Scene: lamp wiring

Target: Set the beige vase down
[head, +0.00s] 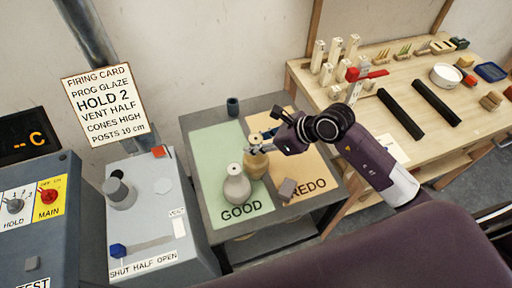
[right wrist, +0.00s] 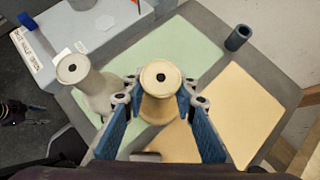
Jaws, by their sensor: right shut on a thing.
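The beige vase (head: 257,166) is upright in my right gripper (head: 260,146), over the worktable near the border of the green GOOD area (head: 208,150) and the tan REDO area (head: 318,172). In the right wrist view the vase (right wrist: 160,80) sits between the two blue finger pads of the gripper (right wrist: 160,98), which is shut on it. Its base is partly hidden, and I cannot tell whether it touches the table. A dark jointed shape at the left edge of the right wrist view may be my left gripper (right wrist: 14,112); it is too small to read.
A pale grey vase (head: 236,186) stands on the green area, close left of the beige one. A grey block (head: 287,188) lies on the tan area. A dark blue cup (head: 233,105) stands at the back. The back of the green area is clear. A control box (head: 155,215) stands left.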

